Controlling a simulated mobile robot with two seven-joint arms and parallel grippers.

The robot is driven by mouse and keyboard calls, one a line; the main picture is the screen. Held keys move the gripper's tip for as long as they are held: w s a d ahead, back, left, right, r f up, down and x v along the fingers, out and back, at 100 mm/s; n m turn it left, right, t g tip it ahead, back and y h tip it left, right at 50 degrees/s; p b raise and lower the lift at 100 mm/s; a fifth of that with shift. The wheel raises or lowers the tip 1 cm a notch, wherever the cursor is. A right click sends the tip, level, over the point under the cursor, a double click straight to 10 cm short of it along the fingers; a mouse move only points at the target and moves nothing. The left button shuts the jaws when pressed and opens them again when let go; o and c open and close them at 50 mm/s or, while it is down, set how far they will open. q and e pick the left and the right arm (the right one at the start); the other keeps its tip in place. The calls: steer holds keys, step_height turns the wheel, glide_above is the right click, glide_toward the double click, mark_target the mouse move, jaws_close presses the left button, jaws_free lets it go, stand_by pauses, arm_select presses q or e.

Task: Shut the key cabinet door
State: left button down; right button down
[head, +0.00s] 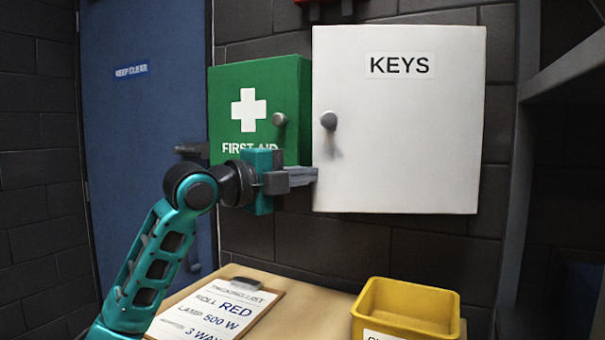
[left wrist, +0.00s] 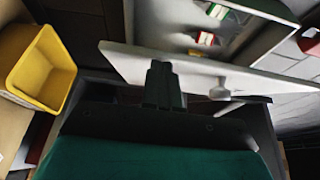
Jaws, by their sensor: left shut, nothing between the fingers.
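The key cabinet's white door (head: 400,125), labelled KEYS, faces me in the head view, with a round grey knob (head: 328,120) near its left edge. In the left wrist view the door (left wrist: 130,62) stands ajar. Behind it shows part of the cabinet inside, with small coloured tags (left wrist: 206,39). The knob also shows there (left wrist: 220,92). My left gripper (head: 314,175) is shut and empty, its tips at the door's lower left edge. Its fingers (left wrist: 163,75) overlap the door in the wrist view; I cannot tell whether they touch. My right gripper is not in view.
A green first aid cabinet (head: 262,85) hangs directly left of the key cabinet, behind my left wrist. Below, a table (head: 310,310) holds a clipboard (head: 225,310) and a yellow bin (head: 405,308). A grey frame (head: 515,200) stands to the right.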

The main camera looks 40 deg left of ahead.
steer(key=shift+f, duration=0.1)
